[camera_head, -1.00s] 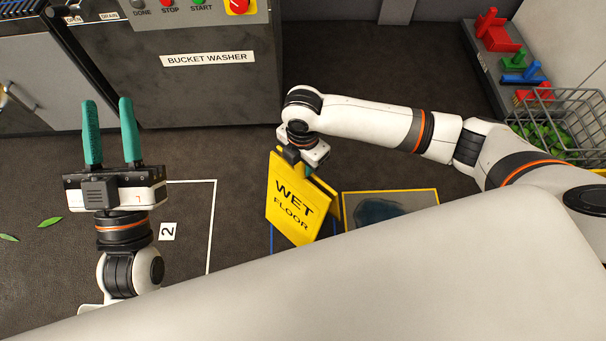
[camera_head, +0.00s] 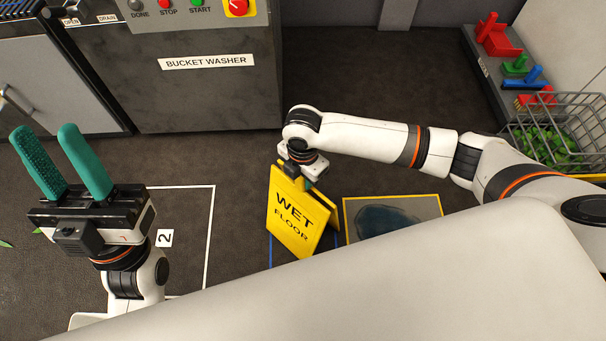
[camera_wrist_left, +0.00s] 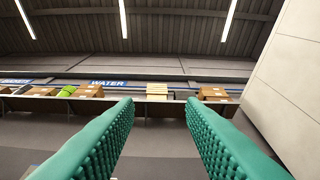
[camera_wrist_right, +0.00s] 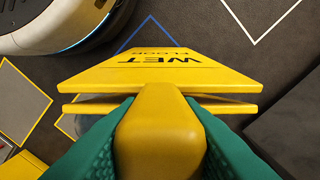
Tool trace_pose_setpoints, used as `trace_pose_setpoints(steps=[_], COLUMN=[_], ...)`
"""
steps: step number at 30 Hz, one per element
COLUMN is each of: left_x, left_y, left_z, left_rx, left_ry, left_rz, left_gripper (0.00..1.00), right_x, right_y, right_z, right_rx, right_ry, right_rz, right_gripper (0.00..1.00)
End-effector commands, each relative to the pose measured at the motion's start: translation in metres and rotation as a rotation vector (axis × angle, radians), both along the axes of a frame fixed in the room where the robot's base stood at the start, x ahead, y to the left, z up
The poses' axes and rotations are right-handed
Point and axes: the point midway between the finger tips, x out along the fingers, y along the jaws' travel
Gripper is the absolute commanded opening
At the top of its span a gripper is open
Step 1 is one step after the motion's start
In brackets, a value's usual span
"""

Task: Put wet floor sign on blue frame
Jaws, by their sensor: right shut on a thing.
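The yellow wet floor sign (camera_head: 296,215) stands upright in the head view, its two panels slightly apart at the bottom. My right gripper (camera_head: 303,173) is shut on its top; in the right wrist view the green fingers clasp the sign's yellow handle (camera_wrist_right: 160,135). The blue frame is a floor outline; its lines (camera_head: 270,252) show beside and behind the sign, and one corner (camera_wrist_right: 150,20) shows beyond the sign in the right wrist view. The rest is hidden. I cannot tell whether the sign touches the floor. My left gripper (camera_head: 43,132) is open and empty, pointing up.
A yellow-edged grey area with a dark wet patch (camera_head: 390,219) lies right of the sign. A white floor outline (camera_head: 210,235) marked 2 lies left. The bucket washer (camera_head: 200,95) stands behind. A wire basket (camera_head: 560,135) and coloured parts (camera_head: 500,38) are at right.

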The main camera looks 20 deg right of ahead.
Motion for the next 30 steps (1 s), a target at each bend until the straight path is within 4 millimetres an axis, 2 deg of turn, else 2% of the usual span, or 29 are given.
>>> trace_pose_setpoints(steps=[5,6,10,22,30], left_x=[0.002,0.003,0.003,0.002,0.041], left_y=[-0.001,-0.001,-0.001,0.000,-0.008], left_z=[0.000,0.000,0.000,0.001,-0.013], left_rx=[0.004,0.006,0.006,0.005,0.086], left_ry=[0.011,0.018,0.016,0.015,0.275], left_rz=[0.001,0.001,0.002,0.001,0.014], left_gripper=[0.36,0.36,0.36,0.36,0.36], right_x=[0.000,0.000,0.000,0.000,0.000], right_y=[0.000,0.000,0.000,0.000,0.000], right_z=[-0.001,-0.003,-0.003,0.003,0.028], right_rx=[0.001,0.000,0.000,0.000,0.000], right_ry=[-0.002,0.000,0.000,0.000,-0.001], right_rz=[0.000,0.000,0.000,0.000,0.000], right_gripper=[0.00,0.32,0.53,0.53,0.53])
